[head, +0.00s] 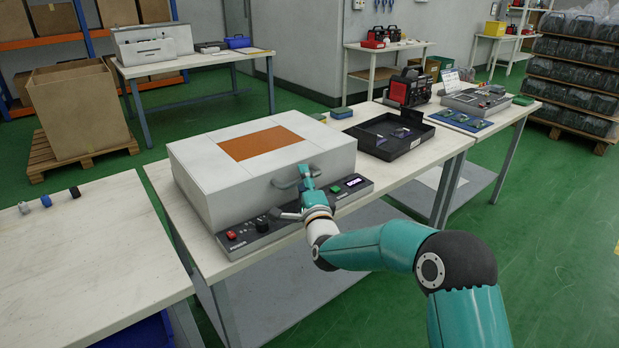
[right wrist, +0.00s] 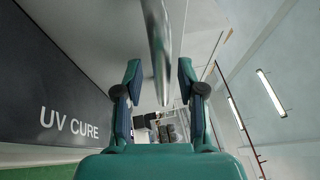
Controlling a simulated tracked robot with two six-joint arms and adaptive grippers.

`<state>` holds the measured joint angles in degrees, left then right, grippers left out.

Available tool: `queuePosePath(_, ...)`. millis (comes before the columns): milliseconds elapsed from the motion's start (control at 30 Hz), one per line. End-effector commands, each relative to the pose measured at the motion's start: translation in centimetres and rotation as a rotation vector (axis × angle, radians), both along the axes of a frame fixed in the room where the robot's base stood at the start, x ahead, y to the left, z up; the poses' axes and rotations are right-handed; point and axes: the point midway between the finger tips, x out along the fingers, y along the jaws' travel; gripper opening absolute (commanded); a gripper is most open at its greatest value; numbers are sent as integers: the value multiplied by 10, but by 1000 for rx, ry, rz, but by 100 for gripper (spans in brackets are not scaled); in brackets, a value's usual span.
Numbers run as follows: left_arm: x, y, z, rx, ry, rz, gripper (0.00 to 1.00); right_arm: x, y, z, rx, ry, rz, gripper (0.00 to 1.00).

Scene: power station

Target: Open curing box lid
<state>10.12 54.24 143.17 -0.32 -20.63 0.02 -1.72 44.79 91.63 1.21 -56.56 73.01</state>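The curing box (head: 250,165) is a white box with an orange panel on top, standing on the table; its lid is down. A curved grey handle (head: 296,177) is on its front. My right gripper (head: 308,180) is at the handle. In the right wrist view the metal handle bar (right wrist: 160,50) runs between the two fingers of the right gripper (right wrist: 160,92), with gaps on both sides, so the fingers are open around it. The control panel with "UV CURE" (right wrist: 70,122) shows at the left there. My left gripper is not in view.
A control strip (head: 250,232) with a red button and a small display runs along the box's front. A black open tray (head: 390,138) stands right of the box. A second table (head: 90,250) with small items is at the left. Space above the lid looks clear.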

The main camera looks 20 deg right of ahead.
Motion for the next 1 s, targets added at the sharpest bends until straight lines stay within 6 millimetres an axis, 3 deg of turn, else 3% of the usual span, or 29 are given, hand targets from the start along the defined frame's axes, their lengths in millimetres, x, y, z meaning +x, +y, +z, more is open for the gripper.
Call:
queuePosePath(300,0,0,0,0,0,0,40,2,0,0,0,0,0,39)
queuePosePath(567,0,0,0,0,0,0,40,2,0,0,0,1,0,0)
queuePosePath(833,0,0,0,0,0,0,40,2,0,-1,0,4,1,0)
queuePosePath(867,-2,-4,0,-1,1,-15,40,1,-31,-1,-2,4,-13,0)
queuePosePath(900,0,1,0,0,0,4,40,1,-16,-1,0,4,-4,0)
queuePosePath(1000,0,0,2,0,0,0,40,1,-9,1,0,7,-7,0)
